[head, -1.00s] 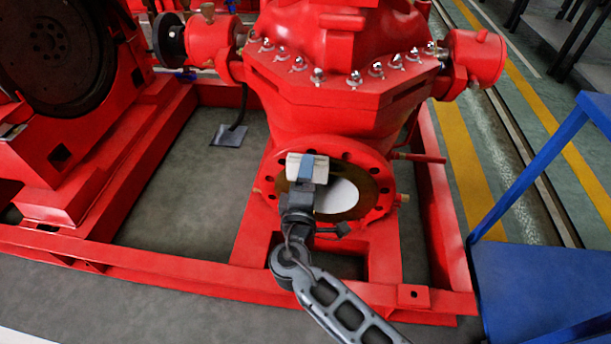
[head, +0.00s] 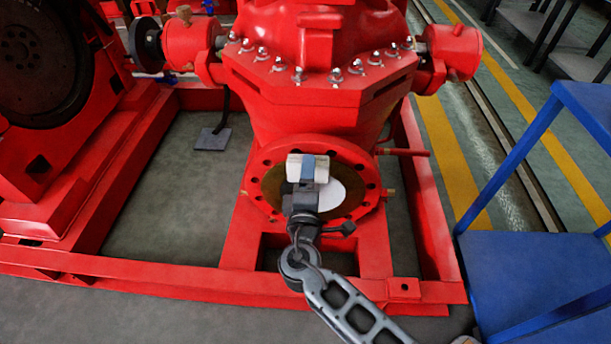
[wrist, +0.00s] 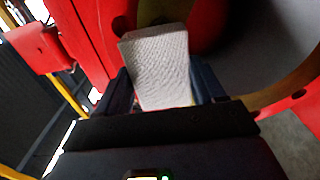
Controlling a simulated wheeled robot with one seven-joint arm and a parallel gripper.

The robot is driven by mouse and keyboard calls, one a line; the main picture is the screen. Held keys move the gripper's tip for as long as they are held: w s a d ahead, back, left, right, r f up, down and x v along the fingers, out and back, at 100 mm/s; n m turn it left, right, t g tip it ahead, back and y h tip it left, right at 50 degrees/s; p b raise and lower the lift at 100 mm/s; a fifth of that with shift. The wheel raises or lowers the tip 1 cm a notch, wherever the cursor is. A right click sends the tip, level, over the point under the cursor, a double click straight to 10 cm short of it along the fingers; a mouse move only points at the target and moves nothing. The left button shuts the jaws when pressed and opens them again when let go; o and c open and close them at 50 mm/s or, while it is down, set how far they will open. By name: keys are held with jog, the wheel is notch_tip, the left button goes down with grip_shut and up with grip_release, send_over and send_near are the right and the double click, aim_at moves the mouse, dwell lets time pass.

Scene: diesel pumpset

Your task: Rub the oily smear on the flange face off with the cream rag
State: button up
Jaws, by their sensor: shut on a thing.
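My gripper (head: 307,172) is shut on the cream rag (head: 294,168), a pale folded pad, in front of the upper middle of the flange. In the wrist view the rag (wrist: 158,65) stands up from between the dark fingers. The flange face (head: 258,160) is a red ring with bolt holes around a brownish inner ring (head: 355,197) and a pale centre. I cannot tell an oily smear apart from the brownish ring; the rag and gripper cover part of it. Whether the rag touches the face is unclear.
The red pump body (head: 305,115) with its bolted rim rises above the flange. Red base rails (head: 200,285) run in front and at the sides. A blue stand (head: 530,280) is at the right. Grey floor (head: 165,210) is open left of the flange.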

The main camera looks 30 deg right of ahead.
aim_at(291, 173)
jog(key=shift+s+d+b, duration=0.2)
jog(key=shift+s+d, duration=0.7)
jog(key=shift+d, duration=0.3)
jog(key=shift+s+d+b, duration=0.2)
jog(key=shift+s+d, duration=0.65)
jog(key=shift+d, duration=0.35)
jog(key=shift+w, duration=0.1)
jog(key=w+a+b, duration=0.2)
jog(key=w+a, duration=0.1)
jog(key=a, duration=0.2)
jog(key=shift+w+a, duration=0.2)
jog(key=shift+w, duration=0.15)
jog(key=shift+w+a, duration=0.1)
jog(key=shift+w+a+b, duration=0.5)
jog(key=shift+w+a, duration=0.3)
jog(key=shift+a, duration=0.35)
jog(key=shift+s, duration=0.1)
jog(key=v, duration=0.9)
jog(key=shift+p, duration=0.35)
